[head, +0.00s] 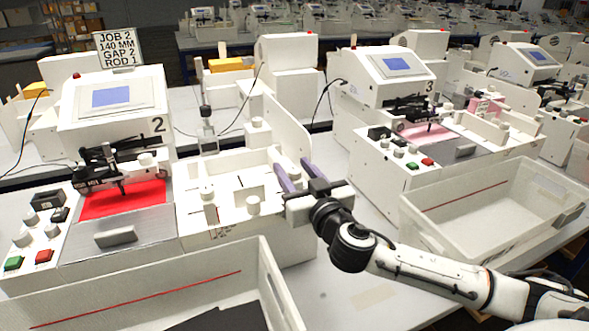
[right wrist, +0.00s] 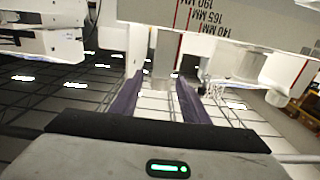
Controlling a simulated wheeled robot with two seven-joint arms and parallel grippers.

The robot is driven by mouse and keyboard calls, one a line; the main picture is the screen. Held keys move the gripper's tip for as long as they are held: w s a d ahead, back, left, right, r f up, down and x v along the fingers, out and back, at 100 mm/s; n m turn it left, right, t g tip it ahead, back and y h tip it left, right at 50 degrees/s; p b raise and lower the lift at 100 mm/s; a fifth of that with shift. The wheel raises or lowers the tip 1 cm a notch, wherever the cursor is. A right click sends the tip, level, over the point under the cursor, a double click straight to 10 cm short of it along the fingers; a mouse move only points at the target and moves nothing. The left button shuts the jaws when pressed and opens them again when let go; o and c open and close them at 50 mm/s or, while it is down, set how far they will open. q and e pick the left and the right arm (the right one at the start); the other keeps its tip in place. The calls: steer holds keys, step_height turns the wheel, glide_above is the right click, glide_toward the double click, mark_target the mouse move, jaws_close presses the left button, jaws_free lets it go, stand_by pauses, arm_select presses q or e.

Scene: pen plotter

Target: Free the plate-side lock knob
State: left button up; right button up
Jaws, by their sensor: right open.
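My right gripper (head: 295,172) is open at the right side of the white fixture (head: 218,238) beside plotter 2. Its two purple fingers point away from the arm; they also show in the right wrist view (right wrist: 158,92). There a pale post-like part (right wrist: 163,55) stands beyond and between the fingers, with no visible contact. I cannot tell which is the plate-side lock knob. My left gripper is not in view.
Plotter 2 (head: 113,100) has a red sheet (head: 125,199) and a sign (head: 118,49) reading JOB 2, 140 MM, GAP 2, ROD 1. White bins stand in front (head: 275,290) and at right (head: 408,205).

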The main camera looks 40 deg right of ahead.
jaws_close()
